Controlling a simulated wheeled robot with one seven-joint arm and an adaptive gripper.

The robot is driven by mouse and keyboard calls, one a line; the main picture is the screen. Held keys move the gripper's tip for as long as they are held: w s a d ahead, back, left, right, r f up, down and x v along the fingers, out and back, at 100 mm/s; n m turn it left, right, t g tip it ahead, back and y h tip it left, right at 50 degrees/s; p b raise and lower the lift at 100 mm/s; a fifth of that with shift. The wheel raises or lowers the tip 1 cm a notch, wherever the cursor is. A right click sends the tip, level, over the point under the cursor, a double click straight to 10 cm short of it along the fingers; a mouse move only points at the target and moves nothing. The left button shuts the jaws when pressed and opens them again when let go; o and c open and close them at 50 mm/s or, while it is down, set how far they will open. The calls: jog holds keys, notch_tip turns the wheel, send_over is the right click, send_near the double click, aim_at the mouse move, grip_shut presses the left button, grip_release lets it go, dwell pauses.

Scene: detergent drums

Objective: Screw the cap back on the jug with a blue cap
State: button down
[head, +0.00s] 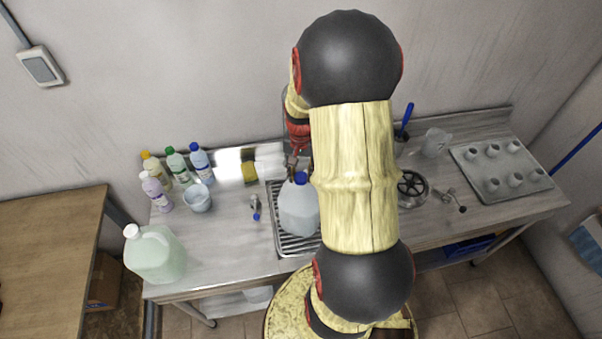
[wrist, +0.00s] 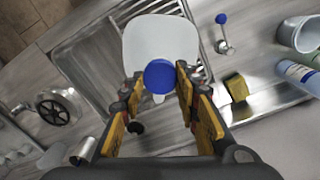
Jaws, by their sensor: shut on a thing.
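The jug (head: 298,210), pale and translucent, stands upright on the ribbed metal drainer (head: 285,243); its top also shows in the wrist view (wrist: 157,42). The blue cap (wrist: 160,76) is at the jug's neck, and it shows at the jug's top in the head view (head: 300,177). My gripper (wrist: 159,77) is shut on the cap, with one finger on each side of it. The cap hides most of the neck, so I cannot tell whether it is seated or threaded. My arm covers part of the area right of the jug in the head view.
A larger greenish jug (head: 155,255) with a white cap stands front left. Several bottles (head: 175,168) and a grey cup (head: 197,198) stand back left. A small blue-topped fitting (head: 255,206) and a yellow sponge (wrist: 236,87) are near. A handwheel (head: 412,188) lies right.

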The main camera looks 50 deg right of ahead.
jog(key=shift+a+f, duration=0.1)
jog(key=m, duration=0.5)
jog(key=shift+s+m, duration=0.1)
jog(key=shift+m, duration=0.3)
jog(key=m, duration=0.5)
jog(key=shift+m, duration=0.4)
jog(key=c, duration=1.5)
grip_release()
jog(key=shift+c, duration=0.2)
